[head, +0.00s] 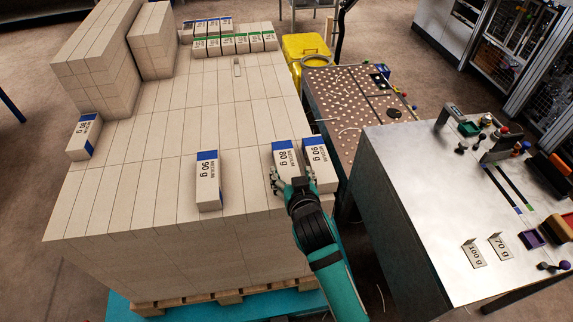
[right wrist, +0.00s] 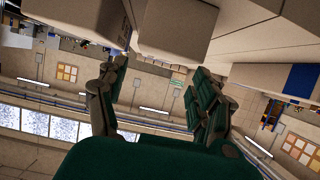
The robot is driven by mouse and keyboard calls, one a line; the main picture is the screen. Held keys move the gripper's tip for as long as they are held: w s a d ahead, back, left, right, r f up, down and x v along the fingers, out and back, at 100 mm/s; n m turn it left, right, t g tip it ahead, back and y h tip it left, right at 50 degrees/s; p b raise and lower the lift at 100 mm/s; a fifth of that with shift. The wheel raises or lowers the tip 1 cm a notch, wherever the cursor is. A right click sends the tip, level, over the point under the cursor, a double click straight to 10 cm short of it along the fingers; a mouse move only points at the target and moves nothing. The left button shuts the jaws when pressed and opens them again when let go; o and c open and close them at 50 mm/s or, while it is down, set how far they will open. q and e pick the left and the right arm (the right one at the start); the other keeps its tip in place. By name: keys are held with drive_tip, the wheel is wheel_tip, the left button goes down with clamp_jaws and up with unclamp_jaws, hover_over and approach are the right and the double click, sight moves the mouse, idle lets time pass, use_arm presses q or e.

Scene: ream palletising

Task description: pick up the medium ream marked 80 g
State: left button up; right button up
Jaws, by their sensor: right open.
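The medium ream marked 80 g (head: 284,153) has a blue band. It lies on top of the large ream stack (head: 150,200), near its right front edge. My right gripper (head: 292,184) is open at the near end of this ream and covers part of it. In the right wrist view the open fingers (right wrist: 160,75) point at a pale ream end (right wrist: 178,35), and no grip on it shows. A medium ream marked 90 g (head: 320,160) stands close on its right. Another marked 90 g (head: 208,182) stands apart to the left. My left gripper is out of view.
Another blue-banded ream (head: 84,138) lies at the stack's left edge. Taller stacked reams (head: 105,60) rise at the back left, and small reams (head: 235,43) line the back. A metal table (head: 400,170) with small signs and tools stands to the right. The stack's middle top is mostly clear.

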sight(287, 165)
drive_tip(key=shift+w+f, duration=0.1)
drive_tip(key=shift+w, duration=0.2)
drive_tip(key=shift+w+f, duration=0.1)
drive_tip(key=shift+w, duration=0.05)
drive_tip(key=p+x, duration=0.1)
drive_tip(key=x, duration=0.3)
drive_tip(key=shift+a+f, duration=0.1)
drive_tip(key=shift+w+a+f, duration=0.1)
drive_tip(key=shift+w+f, duration=0.25)
drive_tip(key=shift+w, duration=0.05)
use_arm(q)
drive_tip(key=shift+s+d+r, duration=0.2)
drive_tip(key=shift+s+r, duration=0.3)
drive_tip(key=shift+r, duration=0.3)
use_arm(e)
drive_tip(key=shift+c, duration=0.2)
drive_tip(key=c, duration=1.2)
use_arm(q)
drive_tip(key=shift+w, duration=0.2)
use_arm(e)
drive_tip(key=shift+r, duration=0.15)
drive_tip(key=shift+c, duration=0.3)
use_arm(q)
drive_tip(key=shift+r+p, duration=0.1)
drive_tip(key=shift+p, duration=0.25)
use_arm(e)
drive_tip(key=shift+r, duration=0.1)
